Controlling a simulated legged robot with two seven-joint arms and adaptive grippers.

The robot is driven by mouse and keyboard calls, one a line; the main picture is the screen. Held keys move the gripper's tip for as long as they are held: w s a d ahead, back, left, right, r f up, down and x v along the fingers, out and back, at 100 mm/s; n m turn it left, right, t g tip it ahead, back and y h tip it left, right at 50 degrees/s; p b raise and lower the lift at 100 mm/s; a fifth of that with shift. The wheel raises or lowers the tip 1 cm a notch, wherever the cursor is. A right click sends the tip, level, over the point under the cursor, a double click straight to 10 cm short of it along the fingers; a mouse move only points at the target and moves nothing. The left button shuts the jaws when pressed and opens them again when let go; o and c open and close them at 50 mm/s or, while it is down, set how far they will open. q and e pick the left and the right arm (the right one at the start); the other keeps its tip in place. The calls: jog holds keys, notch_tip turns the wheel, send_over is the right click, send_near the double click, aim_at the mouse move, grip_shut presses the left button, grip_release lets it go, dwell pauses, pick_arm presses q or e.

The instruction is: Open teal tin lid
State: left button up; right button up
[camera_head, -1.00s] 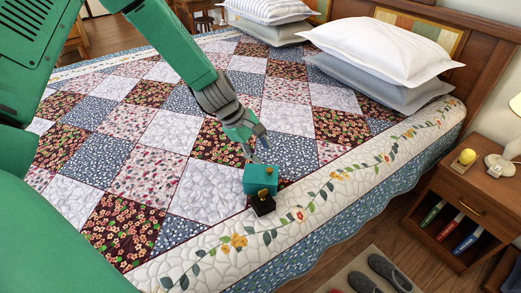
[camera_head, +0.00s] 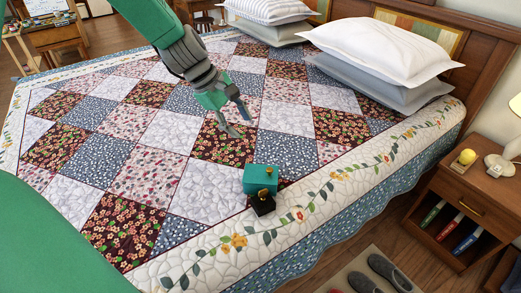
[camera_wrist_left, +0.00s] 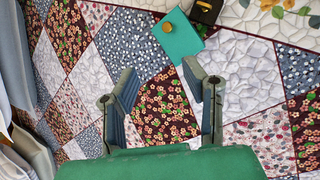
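The teal tin (camera_head: 261,180) sits on the patchwork quilt near the bed's front edge, with a small gold knob on top. It looks closed. In the left wrist view the tin (camera_wrist_left: 183,42) lies beyond the fingertips, its gold knob (camera_wrist_left: 167,28) facing the camera. My left gripper (camera_head: 243,126) is open and empty, above the quilt and apart from the tin, behind and left of it in the head view. Its two spread fingers also show in the left wrist view (camera_wrist_left: 160,74). My right gripper is not in view.
A small black box (camera_head: 262,204) with a gold knob stands right beside the tin, on its near side. Pillows (camera_head: 385,55) lie at the headboard. A nightstand (camera_head: 465,195) stands at the right. The quilt around the tin is otherwise clear.

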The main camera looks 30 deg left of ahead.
pick_arm(q)
jog(key=shift+s+a+r, duration=0.2)
jog(key=shift+r, duration=0.2)
jog(key=m+g+y, duration=0.3)
jog(key=g+y, duration=0.1)
jog(key=y, duration=0.1)
send_near(270, 169)
jog(key=shift+h, duration=0.3)
jog(key=f, duration=0.2)
jog(key=a+f, duration=0.1)
jog(key=f, duration=0.1)
jog(key=shift+s+f, duration=0.15)
jog(key=shift+f, duration=0.05)
jog(key=f, duration=0.3)
jog(key=shift+d+f, duration=0.3)
jog(key=shift+f, duration=0.05)
jog(key=shift+d+f+b, duration=0.1)
jog(key=shift+f+b, duration=0.2)
jog(key=shift+f, duration=0.25)
jog(key=shift+a, duration=0.2)
